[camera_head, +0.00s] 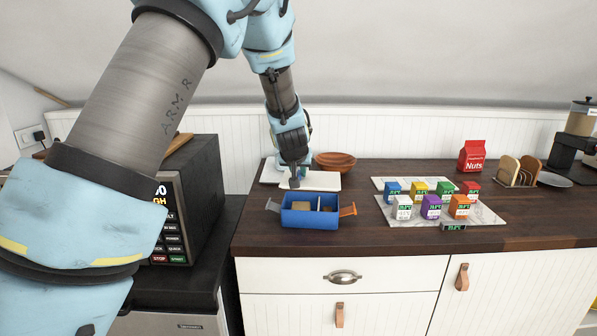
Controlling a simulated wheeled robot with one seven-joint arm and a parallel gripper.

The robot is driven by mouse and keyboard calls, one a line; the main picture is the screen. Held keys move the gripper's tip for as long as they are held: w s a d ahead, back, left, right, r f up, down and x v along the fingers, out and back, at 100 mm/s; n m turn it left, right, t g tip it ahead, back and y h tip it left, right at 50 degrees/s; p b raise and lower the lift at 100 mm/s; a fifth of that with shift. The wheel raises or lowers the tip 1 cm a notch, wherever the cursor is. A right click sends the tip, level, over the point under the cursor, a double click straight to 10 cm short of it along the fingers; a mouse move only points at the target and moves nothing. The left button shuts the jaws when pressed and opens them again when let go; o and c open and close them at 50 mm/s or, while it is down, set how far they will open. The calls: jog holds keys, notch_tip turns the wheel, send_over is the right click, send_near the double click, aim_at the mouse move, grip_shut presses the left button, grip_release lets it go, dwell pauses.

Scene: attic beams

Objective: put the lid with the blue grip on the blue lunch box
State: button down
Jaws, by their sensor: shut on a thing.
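The blue lunch box (309,217) stands open near the front edge of the wooden counter. Its inside is divided, with food in the compartments, and a grey clip sticks out on the left and an orange one on the right. My gripper (294,183) points down just behind and above the box, slightly left of its middle. It is shut on the lid's grip, which is mostly hidden by the fingers. A flat white panel (322,181) shows behind the box, beside the fingertips; I cannot tell whether it is the lid or a board.
A terracotta bowl (336,161) stands behind. To the right, small coloured cartons (431,207) stand on a marble board (486,214). A red nuts bag (472,156), toast rack (517,172) and coffee machine (577,135) are farther right. A black microwave (190,200) stands left.

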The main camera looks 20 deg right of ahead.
jog(key=shift+f+b, duration=2.4)
jog(key=shift+f, duration=0.6)
jog(key=shift+f, duration=0.5)
jog(key=c, duration=0.7)
grip_release()
jog(key=shift+c, duration=0.2)
jog(key=v, duration=1.1)
